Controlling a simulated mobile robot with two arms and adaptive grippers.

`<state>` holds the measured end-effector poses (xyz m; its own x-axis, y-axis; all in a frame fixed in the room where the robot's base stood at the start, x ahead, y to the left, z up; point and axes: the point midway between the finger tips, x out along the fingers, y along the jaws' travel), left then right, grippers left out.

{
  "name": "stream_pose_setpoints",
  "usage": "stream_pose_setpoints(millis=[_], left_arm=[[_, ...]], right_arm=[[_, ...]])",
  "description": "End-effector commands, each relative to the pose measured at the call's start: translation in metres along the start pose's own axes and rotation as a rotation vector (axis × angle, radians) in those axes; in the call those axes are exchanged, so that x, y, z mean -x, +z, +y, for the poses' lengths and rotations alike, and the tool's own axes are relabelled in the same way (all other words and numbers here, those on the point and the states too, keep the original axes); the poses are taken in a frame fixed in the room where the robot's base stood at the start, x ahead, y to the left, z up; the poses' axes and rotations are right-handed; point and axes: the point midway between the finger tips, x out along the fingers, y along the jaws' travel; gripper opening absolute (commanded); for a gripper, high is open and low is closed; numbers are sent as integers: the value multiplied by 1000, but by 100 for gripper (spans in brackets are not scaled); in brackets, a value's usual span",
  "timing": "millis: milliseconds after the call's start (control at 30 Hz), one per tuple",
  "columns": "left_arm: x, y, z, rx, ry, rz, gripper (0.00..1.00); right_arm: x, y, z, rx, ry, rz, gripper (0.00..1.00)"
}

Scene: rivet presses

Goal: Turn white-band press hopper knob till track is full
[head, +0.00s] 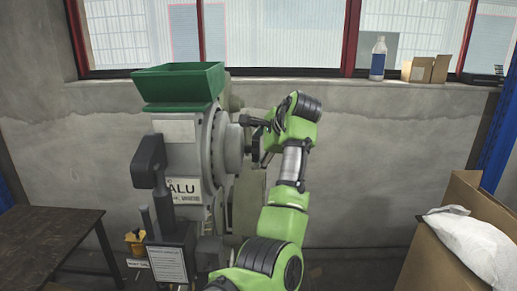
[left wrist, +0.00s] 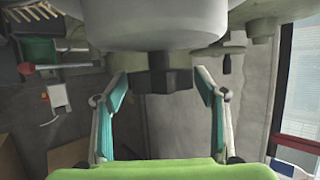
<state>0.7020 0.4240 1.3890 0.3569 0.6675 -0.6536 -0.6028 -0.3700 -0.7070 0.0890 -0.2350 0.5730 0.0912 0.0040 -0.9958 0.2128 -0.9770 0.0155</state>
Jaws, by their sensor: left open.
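The press (head: 185,150) stands left of centre in the head view, grey-green with a green hopper (head: 180,85) on top and a white label reading "ALU". A white band on it is not clear to me. A dark knob (left wrist: 165,76) sticks out below a pale round housing (left wrist: 160,22) in the left wrist view. My left gripper (head: 257,138) is at the press's right side. In the wrist view its two teal-padded fingers are open, one on each side of the knob, with visible gaps. The track's filling cannot be made out. My right gripper is not in view.
A dark table (head: 45,240) stands at the left. A large cardboard box (head: 445,235) with a white sack (head: 480,245) is at the right. A bottle (head: 378,60) and a small box (head: 418,70) stand on the window sill. The wall behind is bare.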

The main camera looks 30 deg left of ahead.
Motion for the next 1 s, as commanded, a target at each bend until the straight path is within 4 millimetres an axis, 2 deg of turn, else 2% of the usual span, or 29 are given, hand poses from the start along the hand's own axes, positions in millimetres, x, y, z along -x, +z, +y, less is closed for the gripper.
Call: stream_pose_setpoints(millis=[33, 67, 200, 567, 1000], left_arm=[[0, 0, 0, 0, 0, 0, 65], [0, 0, 0, 0, 0, 0, 60], [0, 0, 0, 0, 0, 0, 26], [-2, 0, 2, 14, -34, -2, 26], [-5, -1, 6, 128, -314, -2, 26]], right_arm=[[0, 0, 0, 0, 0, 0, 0], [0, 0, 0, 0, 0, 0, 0], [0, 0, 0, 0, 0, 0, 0], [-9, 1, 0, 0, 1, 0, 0], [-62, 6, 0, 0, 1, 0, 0]])
